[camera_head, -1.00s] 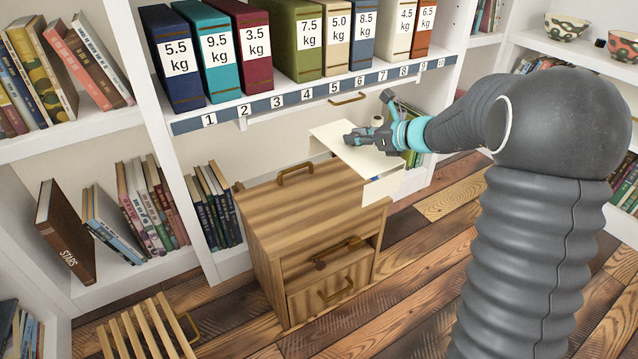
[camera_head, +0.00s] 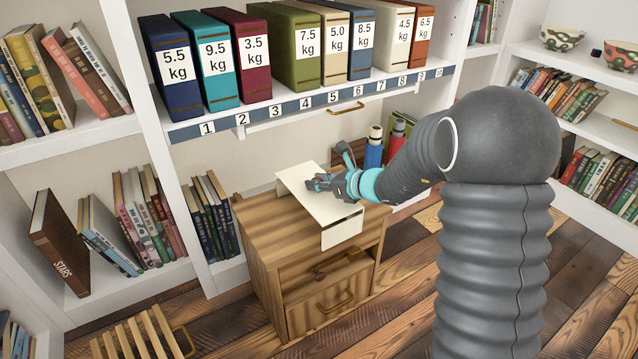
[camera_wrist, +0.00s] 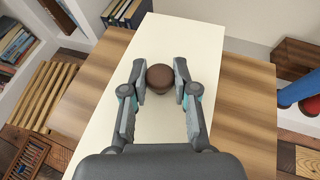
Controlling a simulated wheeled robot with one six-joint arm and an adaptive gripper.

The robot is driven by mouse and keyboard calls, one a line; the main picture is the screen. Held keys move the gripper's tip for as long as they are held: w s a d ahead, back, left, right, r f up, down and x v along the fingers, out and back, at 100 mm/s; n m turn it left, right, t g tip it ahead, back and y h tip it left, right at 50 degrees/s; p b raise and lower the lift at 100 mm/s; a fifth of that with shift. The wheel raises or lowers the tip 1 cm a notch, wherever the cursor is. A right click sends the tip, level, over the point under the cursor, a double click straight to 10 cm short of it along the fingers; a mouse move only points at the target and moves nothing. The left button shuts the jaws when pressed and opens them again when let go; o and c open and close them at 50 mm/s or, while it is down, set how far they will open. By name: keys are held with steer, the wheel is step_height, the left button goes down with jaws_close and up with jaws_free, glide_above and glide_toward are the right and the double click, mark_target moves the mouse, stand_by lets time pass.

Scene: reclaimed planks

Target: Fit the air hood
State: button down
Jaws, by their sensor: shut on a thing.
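The air hood (camera_head: 338,212) is a cream bent panel with a flap folded down at its front. Its brown round knob (camera_wrist: 160,77) shows in the wrist view between my fingertips. My gripper (camera_head: 318,184) is shut on this knob, and the panel (camera_wrist: 150,38) stretches out beneath the fingers. The hood is over the top of a striped wooden cabinet (camera_head: 262,222), its front flap hanging in front of the cabinet's upper right edge. I cannot tell whether it touches the cabinet top.
A white shelf with a numbered blue strip (camera_head: 320,98) and weight-labelled binders (camera_head: 296,48) stands behind and above. A blue bottle (camera_head: 374,150) and a red bottle (camera_head: 396,140) stand behind my arm. A slatted wooden piece (camera_head: 140,335) is at lower left. Floor shows right of the cabinet.

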steer(key=shift+f, duration=0.1)
steer(key=c, duration=0.9)
jaws_free()
